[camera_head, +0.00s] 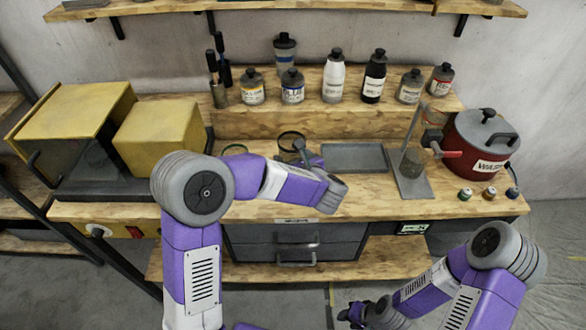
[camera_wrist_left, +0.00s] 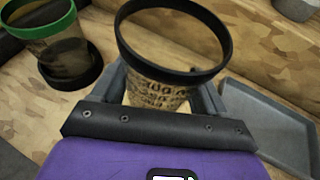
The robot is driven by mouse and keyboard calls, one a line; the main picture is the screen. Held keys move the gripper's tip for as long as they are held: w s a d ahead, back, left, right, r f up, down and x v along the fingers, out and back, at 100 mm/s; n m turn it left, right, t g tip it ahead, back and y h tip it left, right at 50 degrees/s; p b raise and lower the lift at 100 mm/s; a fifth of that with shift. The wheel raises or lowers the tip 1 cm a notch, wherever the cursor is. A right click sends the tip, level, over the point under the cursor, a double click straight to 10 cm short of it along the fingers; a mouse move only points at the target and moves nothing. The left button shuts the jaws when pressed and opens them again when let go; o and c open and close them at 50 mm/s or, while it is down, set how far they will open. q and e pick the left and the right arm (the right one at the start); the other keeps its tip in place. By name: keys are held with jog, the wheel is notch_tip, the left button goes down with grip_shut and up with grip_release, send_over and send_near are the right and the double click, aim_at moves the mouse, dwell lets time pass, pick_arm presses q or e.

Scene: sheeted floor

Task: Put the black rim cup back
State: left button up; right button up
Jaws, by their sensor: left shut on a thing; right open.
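The black rim cup (camera_wrist_left: 160,92) is a clear cup with dark markings and a thick black rim. It stands between the fingers of my left gripper (camera_wrist_left: 165,95), which is shut on it. In the head view the cup (camera_head: 291,136) shows at the back of the worktop, partly hidden by my left gripper (camera_head: 304,152). I cannot tell whether its bottom touches the wood. A green rim cup (camera_wrist_left: 58,45) is to its left, on a black round base; its green rim also shows in the head view, partly behind my arm. My right gripper (camera_head: 354,314) is open and empty, low in front of the bench.
A grey tray (camera_head: 355,158) lies right of the black rim cup. Further right are a stand with a flask (camera_head: 413,160), a red pot (camera_head: 480,146) and several small jars (camera_head: 488,193). Bottles (camera_head: 334,78) line the raised shelf behind. Yellow boxes (camera_head: 160,137) stand at left.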

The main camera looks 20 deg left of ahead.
pick_arm(q)
notch_tip(320, 180, down, 4)
jog(key=shift+w+f+b, duration=0.1)
jog(key=shift+f+b, duration=0.05)
jog(key=shift+b, duration=0.25)
jog(key=o, duration=1.2)
jog(key=shift+c, duration=0.2)
jog(key=shift+d+r, duration=0.15)
jog(key=shift+r, duration=0.1)
jog(key=p+v, duration=0.1)
jog(key=v, duration=1)
jog(key=shift+s+d+r, duration=0.15)
jog(key=shift+s, duration=0.2)
